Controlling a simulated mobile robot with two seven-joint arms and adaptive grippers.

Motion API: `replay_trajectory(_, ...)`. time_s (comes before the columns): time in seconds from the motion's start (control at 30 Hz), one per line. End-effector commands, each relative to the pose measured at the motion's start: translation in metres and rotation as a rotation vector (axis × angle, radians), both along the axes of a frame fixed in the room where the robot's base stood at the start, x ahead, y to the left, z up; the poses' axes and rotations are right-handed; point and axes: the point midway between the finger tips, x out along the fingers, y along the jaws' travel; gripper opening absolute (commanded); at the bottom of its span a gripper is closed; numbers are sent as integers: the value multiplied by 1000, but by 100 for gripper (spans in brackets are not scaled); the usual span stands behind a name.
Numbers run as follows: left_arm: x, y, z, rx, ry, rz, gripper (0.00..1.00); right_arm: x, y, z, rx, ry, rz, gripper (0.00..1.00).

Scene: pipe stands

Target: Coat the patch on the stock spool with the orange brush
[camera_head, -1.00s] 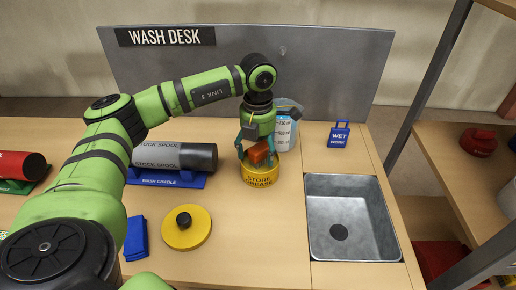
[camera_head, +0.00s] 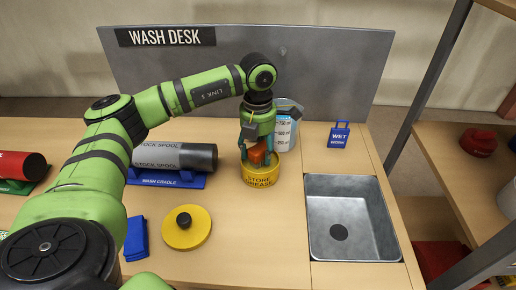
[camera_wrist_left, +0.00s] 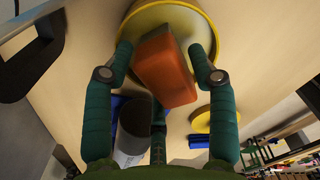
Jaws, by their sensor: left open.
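The stock spool (camera_head: 172,156), a pale cylinder with a dark end, lies on the blue wash cradle (camera_head: 165,180). The orange brush (camera_head: 257,154) stands tilted at the yellow store grease tub (camera_head: 261,176), right of the spool. My left gripper (camera_head: 258,160) points down over the tub, its fingers open on either side of the brush. In the left wrist view the orange brush (camera_wrist_left: 166,70) shows between the spread fingers; contact cannot be told. The brush's lower end and the tub's inside are mostly hidden. The patch cannot be made out. My right gripper is not in view.
A yellow lid with a black knob (camera_head: 186,227) and a folded blue cloth (camera_head: 136,238) lie in front. A measuring jug (camera_head: 286,130) stands close behind the tub. A metal sink (camera_head: 350,220) and blue sign (camera_head: 339,136) are to the right. A red cylinder (camera_head: 20,165) is far left.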

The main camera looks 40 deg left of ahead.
Motion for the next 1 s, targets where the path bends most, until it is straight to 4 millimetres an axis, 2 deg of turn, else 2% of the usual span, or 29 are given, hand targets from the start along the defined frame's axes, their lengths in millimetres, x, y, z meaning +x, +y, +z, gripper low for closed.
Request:
replay_trajectory(0.03, 0, 0, 0, 0, 0, 0, 45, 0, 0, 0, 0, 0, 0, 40)
replay_trajectory(0.07, 0, 0, 0, 0, 0, 0, 33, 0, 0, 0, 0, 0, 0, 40)
replay_trajectory(0.1, 0, 0, 0, 0, 1, 0, 17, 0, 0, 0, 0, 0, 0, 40)
replay_trajectory(0.13, 0, 0, 0, 0, 1, -1, 15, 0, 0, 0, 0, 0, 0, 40)
replay_trajectory(0.37, 0, 0, 0, 0, 1, -1, 15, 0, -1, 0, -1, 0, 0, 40)
replay_trajectory(0.4, 0, 0, 0, 0, 1, -1, 10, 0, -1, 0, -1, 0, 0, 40)
replay_trajectory(1.0, -1, 0, -2, 1, 3, -1, 9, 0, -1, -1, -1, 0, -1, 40)
